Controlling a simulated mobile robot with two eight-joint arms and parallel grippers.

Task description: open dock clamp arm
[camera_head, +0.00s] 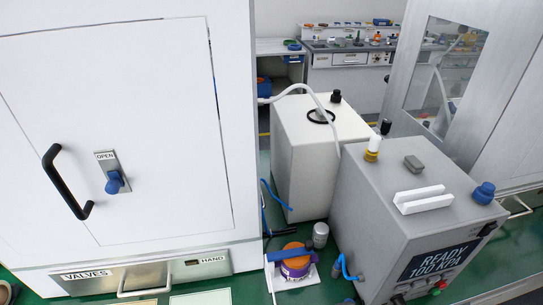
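I cannot make out a clearly marked dock clamp arm. Low in the middle, an orange and purple round part (297,265) sits on a small white plate (290,282). A blue bar (288,254) lies across or beside it; whether it is clamped on the part I cannot tell. A grey-white cylinder (320,234) stands just to the right. Neither of my grippers is in view.
A white cabinet (150,130) with a black handle (66,182) and a blue OPEN knob (114,182) fills the left. A grey box (400,215) with a "READY 100 KPA" display (439,262) stands at right. A white box (310,155) is behind.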

